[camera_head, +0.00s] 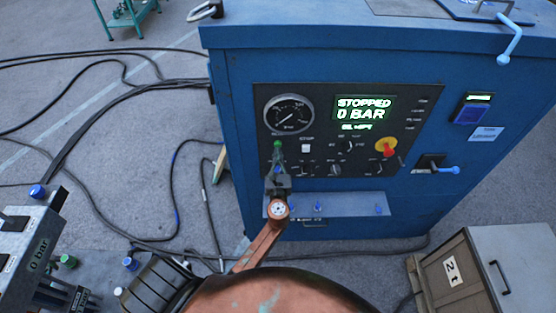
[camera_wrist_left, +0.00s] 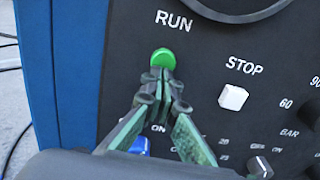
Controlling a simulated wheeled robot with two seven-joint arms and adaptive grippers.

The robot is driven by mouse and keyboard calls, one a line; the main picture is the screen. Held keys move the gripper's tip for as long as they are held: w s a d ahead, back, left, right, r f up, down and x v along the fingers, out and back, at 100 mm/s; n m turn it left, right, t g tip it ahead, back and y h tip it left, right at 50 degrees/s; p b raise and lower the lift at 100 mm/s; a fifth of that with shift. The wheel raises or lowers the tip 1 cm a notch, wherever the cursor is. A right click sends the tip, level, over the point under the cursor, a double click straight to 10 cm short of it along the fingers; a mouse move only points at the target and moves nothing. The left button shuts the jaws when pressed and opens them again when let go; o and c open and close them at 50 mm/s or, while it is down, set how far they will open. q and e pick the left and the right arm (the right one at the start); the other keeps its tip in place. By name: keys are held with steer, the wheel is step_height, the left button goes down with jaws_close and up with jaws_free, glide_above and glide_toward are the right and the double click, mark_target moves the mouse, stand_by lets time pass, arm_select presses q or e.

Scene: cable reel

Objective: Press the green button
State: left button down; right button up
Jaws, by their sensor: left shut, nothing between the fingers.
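The round green button (camera_wrist_left: 162,57) sits below the word RUN on the dark panel of the blue cabinet. In the head view the green button (camera_head: 277,144) is small, below the gauge. My left gripper (camera_wrist_left: 160,76) is shut and empty. Its fingertips point at the button and overlap its lower edge in the wrist view; I cannot tell whether they touch it. In the head view my left gripper (camera_head: 277,160) is in front of the panel, just below the button. My right gripper is not in view.
A white STOP button (camera_wrist_left: 233,97) is just right of the green one. The panel's display (camera_head: 364,108) reads STOPPED, 0 BAR. A red knob on yellow (camera_head: 386,147) is farther right. A narrow shelf (camera_head: 345,204) juts out below. Black cables (camera_head: 110,95) lie on the floor at left.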

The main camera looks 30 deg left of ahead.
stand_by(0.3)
arm_select(q)
steer(key=b+v, duration=0.1)
steer(key=v, duration=1.1)
steer(key=shift+d, duration=0.2)
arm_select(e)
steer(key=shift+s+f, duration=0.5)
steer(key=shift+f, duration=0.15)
arm_select(q)
steer(key=shift+s+f, duration=0.1)
steer(key=shift+s, duration=0.05)
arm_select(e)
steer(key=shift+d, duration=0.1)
